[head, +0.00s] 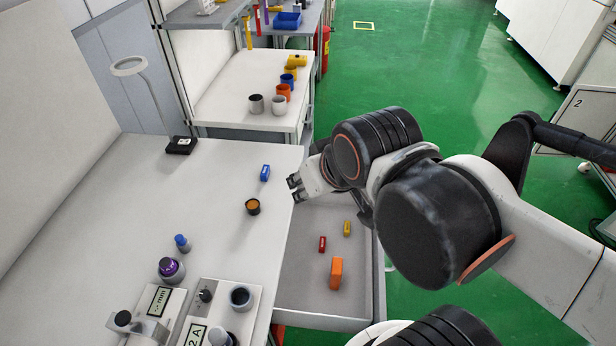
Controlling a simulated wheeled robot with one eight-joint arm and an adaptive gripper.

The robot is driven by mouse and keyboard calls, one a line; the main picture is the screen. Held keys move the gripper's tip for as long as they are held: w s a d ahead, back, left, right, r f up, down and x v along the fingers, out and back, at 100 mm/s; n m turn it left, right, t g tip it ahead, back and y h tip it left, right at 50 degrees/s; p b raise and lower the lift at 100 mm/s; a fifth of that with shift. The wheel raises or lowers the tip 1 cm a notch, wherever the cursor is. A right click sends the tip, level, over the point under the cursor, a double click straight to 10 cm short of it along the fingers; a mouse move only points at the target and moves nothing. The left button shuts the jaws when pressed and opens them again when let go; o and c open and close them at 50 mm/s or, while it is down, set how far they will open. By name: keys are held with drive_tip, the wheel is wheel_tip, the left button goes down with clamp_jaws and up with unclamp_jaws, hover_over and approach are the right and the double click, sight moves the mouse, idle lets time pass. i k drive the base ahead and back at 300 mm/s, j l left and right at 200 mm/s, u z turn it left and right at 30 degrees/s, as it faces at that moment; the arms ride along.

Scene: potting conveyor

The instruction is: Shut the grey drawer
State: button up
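The grey drawer (303,284) stands pulled out from under the right edge of the white worktable. Inside it lie a yellow block (347,228), a red block (322,244) and a larger orange block (336,273). My gripper (293,188) is at the table's right edge, near the far end of the drawer, with its fingers pointing left. Its two dark fingertips look apart, with nothing between them. My arm covers part of the drawer's far right side. I cannot tell the gripper's exact height above the table edge.
On the worktable (120,210) are a blue block (265,172), a small black cup with orange contents (253,207), a lamp (181,145), and bottles and devices at the near end. A second bench (225,90) with several cups stands beyond. Green floor (440,70) lies clear to the right.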

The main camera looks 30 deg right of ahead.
sight(304, 299)
drive_tip(key=l+u, duration=0.15)
drive_tip(key=l, duration=0.35)
drive_tip(key=k+l+u, duration=0.1)
drive_tip(key=l, duration=0.4)
drive_tip(key=k+l+u, duration=0.15)
drive_tip(key=l, duration=0.35)
drive_tip(key=k+j+u, duration=0.1)
drive_tip(key=k, duration=0.3)
drive_tip(key=k+j+u, duration=0.1)
drive_tip(key=k, duration=0.3)
drive_tip(key=i+l, duration=0.1)
drive_tip(key=l, duration=0.2)
drive_tip(key=k+j, duration=0.1)
drive_tip(key=j, duration=0.25)
